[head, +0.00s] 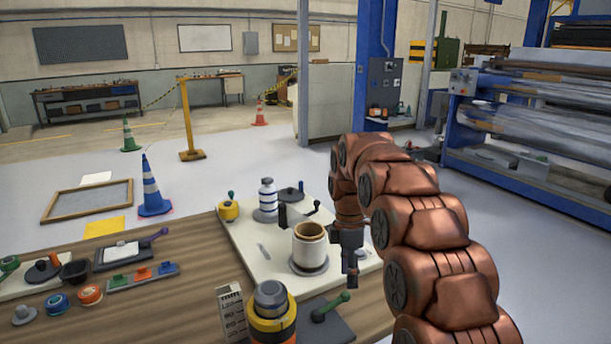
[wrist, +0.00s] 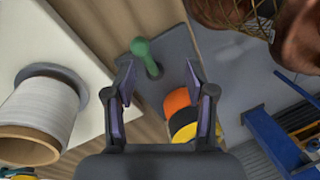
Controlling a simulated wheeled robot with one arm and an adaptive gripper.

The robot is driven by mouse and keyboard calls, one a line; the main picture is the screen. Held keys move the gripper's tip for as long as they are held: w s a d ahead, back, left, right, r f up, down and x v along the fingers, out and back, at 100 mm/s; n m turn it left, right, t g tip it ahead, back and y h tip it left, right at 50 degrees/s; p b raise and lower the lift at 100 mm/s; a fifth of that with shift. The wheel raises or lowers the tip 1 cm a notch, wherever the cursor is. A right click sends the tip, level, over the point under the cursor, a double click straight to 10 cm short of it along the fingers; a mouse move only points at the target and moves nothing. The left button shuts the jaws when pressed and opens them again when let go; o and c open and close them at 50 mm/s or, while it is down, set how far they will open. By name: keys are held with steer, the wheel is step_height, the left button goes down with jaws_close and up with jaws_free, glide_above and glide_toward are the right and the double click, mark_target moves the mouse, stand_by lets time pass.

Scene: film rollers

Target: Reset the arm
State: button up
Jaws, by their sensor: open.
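My copper-coloured arm reaches in from the right in the head view and bends over the workbench. My gripper (head: 351,272) points down near the right edge of the white board, just right of the white roll with a brown core (head: 310,250). In the wrist view my gripper (wrist: 158,76) has its two fingers spread apart with nothing between them. A green handle (wrist: 146,55) on a dark plate shows beyond the fingertips. The white roll (wrist: 38,112) stands to the left, apart from the fingers. An orange and yellow item (wrist: 180,112) is partly hidden behind the right finger.
A yellow-banded cylinder (head: 270,302) stands at the bench's front beside the green-handled tool (head: 332,306). A white bottle (head: 267,196) and a yellow pot (head: 229,210) stand on the white board (head: 262,262). A blue-framed roller machine (head: 545,130) fills the right back.

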steer(key=s+d+r+m+p, duration=0.2)
steer(key=s+r+m, duration=0.3)
steer(key=s, duration=0.5)
steer(key=s+d+m+p, duration=0.1)
steer(key=s+m, duration=0.6)
steer(key=s, duration=0.8)
steer(key=s+d+m+p, duration=0.2)
steer(key=s+m, duration=0.4)
steer(key=s, duration=0.9)
steer(key=shift+s+d+f+m, duration=0.2)
steer(key=shift+d+f+m, duration=0.15)
steer(key=shift+d, duration=0.4)
